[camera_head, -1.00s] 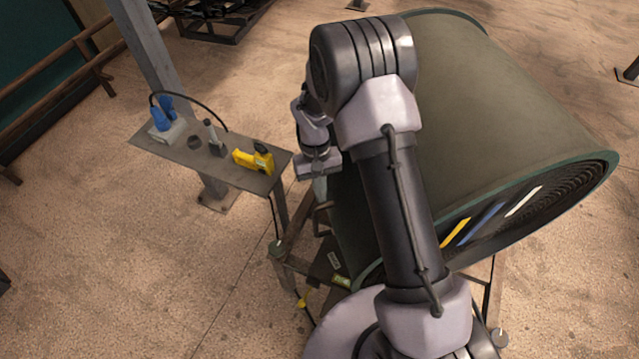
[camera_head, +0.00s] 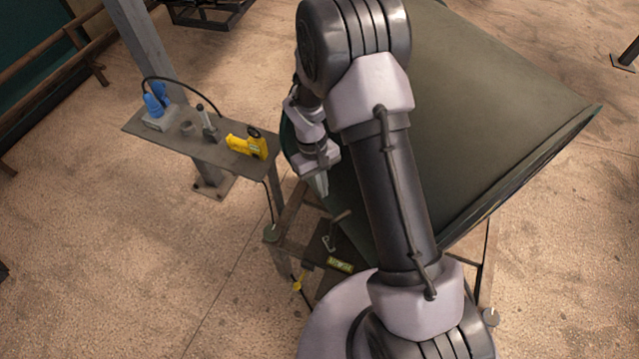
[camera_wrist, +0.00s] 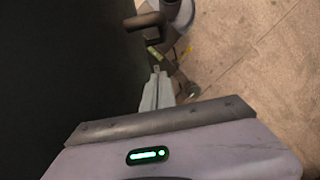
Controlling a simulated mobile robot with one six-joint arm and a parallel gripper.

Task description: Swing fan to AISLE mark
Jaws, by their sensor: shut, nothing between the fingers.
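The fan (camera_head: 490,110) is a large olive-grey drum with a dark green rim, on a low stand at the right. Its front rim shows nearly edge-on and the grille is hidden. My gripper (camera_head: 322,186) is at the drum's left side, pointing down, with its fingers together and empty. In the wrist view my gripper (camera_wrist: 157,78) has the dark drum wall (camera_wrist: 60,60) on its left; contact cannot be told. A dark handle (camera_head: 341,216) sticks out below the gripper. A small yellow-green label (camera_head: 340,265) lies on the stand, its text unreadable; whether it is the AISLE mark is unclear.
A narrow grey shelf (camera_head: 215,163) at left carries a yellow tool (camera_head: 246,144), a blue plug (camera_head: 155,100) and small parts. A grey post (camera_head: 150,60) stands behind it. A yellow tag (camera_head: 300,282) hangs by the stand. The floor at lower left is clear.

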